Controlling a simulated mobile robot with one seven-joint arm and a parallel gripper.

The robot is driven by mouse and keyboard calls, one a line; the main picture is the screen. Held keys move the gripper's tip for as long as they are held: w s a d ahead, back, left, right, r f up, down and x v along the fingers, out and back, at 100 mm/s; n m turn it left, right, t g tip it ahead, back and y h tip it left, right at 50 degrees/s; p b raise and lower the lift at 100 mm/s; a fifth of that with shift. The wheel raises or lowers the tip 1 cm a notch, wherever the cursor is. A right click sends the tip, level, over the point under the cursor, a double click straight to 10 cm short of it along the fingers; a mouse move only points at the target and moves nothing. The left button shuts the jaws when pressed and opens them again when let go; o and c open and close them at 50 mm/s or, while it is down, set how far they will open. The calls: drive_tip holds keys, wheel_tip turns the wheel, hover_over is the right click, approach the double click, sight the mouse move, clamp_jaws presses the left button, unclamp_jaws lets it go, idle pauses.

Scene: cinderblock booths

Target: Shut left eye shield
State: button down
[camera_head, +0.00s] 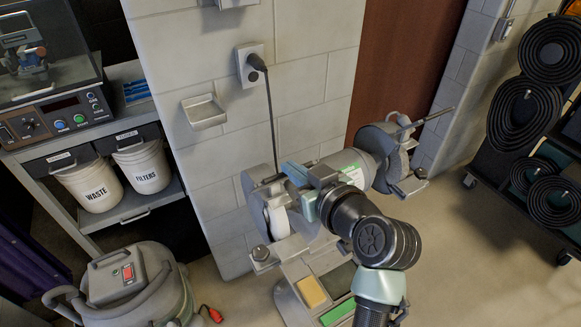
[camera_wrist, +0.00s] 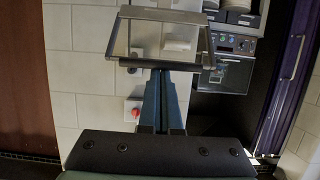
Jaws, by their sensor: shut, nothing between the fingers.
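The bench grinder (camera_head: 340,160) stands in front of the block wall, with a wheel at each end. The left eye shield (camera_wrist: 147,40) shows in the wrist view as a clear pane in a dark frame, with a thick bar along its near edge. In the head view it is mostly hidden by my gripper and hard to make out. My gripper (camera_head: 290,174) is shut and empty over the left wheel (camera_head: 277,218). In the wrist view my fingertips (camera_wrist: 160,72) are at the middle of the shield's near bar; I cannot tell whether they touch it.
The right eye shield (camera_head: 421,122) sits above the right wheel. A power cord (camera_head: 269,110) hangs beside the left wheel. A shop vacuum (camera_head: 135,280) and a shelf with white buckets (camera_head: 92,187) stand left. Hoses on a rack (camera_head: 525,115) are at right. Open floor lies front right.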

drive_tip(key=s+f+t+y+b, duration=0.1)
drive_tip(key=f+t+b, duration=0.3)
drive_tip(key=b, duration=1.5)
drive_tip(key=s+d+f+t+y+b, duration=0.1)
drive_tip(key=f+t+y+b, duration=0.2)
drive_tip(key=b, duration=1.6)
drive_tip(key=s+d+f+t+y+b, duration=0.1)
drive_tip(key=f+t+b, duration=0.3)
drive_tip(key=b, duration=1.6)
wheel_tip(320, 180, down, 3)
drive_tip(key=shift+s+f+t+y, duration=0.15)
drive_tip(key=shift+s+t+y, duration=0.2)
drive_tip(key=shift+y, duration=0.55)
drive_tip(key=shift+w+b, duration=0.15)
drive_tip(key=shift+b, duration=0.5)
